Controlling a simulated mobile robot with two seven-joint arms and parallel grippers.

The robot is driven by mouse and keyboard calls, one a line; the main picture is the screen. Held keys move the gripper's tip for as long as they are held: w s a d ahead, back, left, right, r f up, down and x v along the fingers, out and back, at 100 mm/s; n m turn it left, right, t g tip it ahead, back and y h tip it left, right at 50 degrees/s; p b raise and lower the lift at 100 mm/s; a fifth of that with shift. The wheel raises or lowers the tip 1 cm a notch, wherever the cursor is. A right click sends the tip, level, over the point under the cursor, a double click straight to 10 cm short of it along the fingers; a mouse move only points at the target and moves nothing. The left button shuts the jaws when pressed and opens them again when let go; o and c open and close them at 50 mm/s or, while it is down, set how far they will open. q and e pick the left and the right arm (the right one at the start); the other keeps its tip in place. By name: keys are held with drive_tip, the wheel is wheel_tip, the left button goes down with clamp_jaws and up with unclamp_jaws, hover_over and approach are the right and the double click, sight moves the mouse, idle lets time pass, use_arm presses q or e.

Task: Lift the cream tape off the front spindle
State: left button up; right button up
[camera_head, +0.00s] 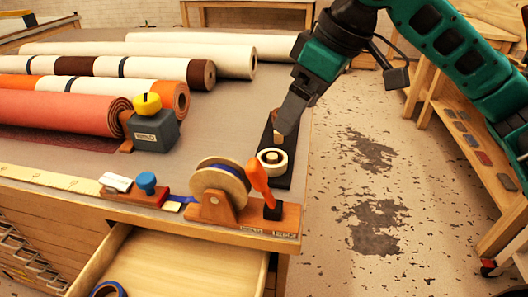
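The cream tape (272,160) is a small pale roll at the front end of a dark narrow base (283,182), near the table's right edge. It appears to sit around the front spindle, whose top shows as a small spot in the roll's middle. My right gripper (284,128) comes down from the upper right, just behind and above the tape, apart from it. A tan post-like piece (278,136) shows at its fingertips; I cannot tell whether it is gripped. The finger gap is hidden. My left gripper is not in view.
A tape dispenser (218,185) with an orange handle stands just left of the tape. Fabric rolls (140,62) lie across the table (225,120). A grey block with a yellow knob (152,130) stands left. An open drawer (180,262) juts out in front.

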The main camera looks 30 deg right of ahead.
drive_tip(key=b, duration=0.2)
hover_over(272, 156)
drive_tip(key=s+d, duration=0.2)
drive_tip(key=f, duration=0.5)
drive_tip(key=shift+s+a+f, duration=0.1)
drive_tip(key=shift+a+f, duration=0.1)
drive_tip(key=shift+f, duration=0.2)
drive_tip(key=shift+a+f, duration=0.1)
drive_tip(key=shift+f, duration=0.3)
drive_tip(key=b+x, duration=0.1)
drive_tip(key=x, duration=0.3)
drive_tip(key=shift+f, duration=0.15)
drive_tip(key=shift+w+a+f, duration=0.15)
drive_tip(key=shift+w+f, duration=0.15)
drive_tip(key=shift+w, duration=0.05)
drive_tip(key=c, duration=0.9)
drive_tip(key=shift+c, duration=1.3)
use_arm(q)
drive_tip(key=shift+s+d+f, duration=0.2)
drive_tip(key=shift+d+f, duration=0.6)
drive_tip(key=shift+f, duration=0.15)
